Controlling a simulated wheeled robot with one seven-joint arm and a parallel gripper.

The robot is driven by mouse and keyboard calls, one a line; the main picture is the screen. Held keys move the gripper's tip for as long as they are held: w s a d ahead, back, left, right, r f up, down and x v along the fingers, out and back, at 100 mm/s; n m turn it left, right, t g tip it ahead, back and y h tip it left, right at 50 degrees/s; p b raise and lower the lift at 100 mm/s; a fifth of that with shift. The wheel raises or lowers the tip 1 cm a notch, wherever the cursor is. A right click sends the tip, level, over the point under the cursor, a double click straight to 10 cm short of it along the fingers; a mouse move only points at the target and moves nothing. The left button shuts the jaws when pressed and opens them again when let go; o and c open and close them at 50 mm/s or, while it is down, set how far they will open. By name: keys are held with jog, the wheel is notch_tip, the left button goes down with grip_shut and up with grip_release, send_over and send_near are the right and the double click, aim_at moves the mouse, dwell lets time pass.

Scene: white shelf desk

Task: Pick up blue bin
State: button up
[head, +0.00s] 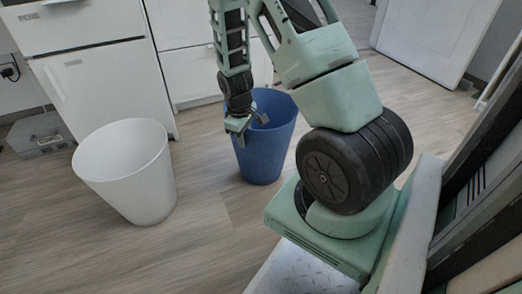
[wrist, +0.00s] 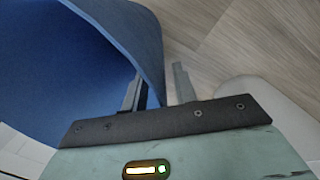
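The blue bin (head: 264,150) stands upright on the floor in the head view, partly hidden behind my arm. Its inside and curved wall fill the upper left of the wrist view (wrist: 70,60). My gripper (head: 250,124) is at the bin's rim, on the side toward the white bin. In the wrist view my gripper (wrist: 158,88) has its fingers apart. One finger is on the inner side of the bin wall and the other on the outer side, with a visible gap between the outer finger and the wall.
A white bin (head: 128,175) stands on the floor left of the blue bin. White cabinets (head: 105,85) stand behind them. A grey box (head: 38,135) sits at the far left by the wall. The wood floor (head: 215,225) in front of the bins is clear.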

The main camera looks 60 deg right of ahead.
grip_shut()
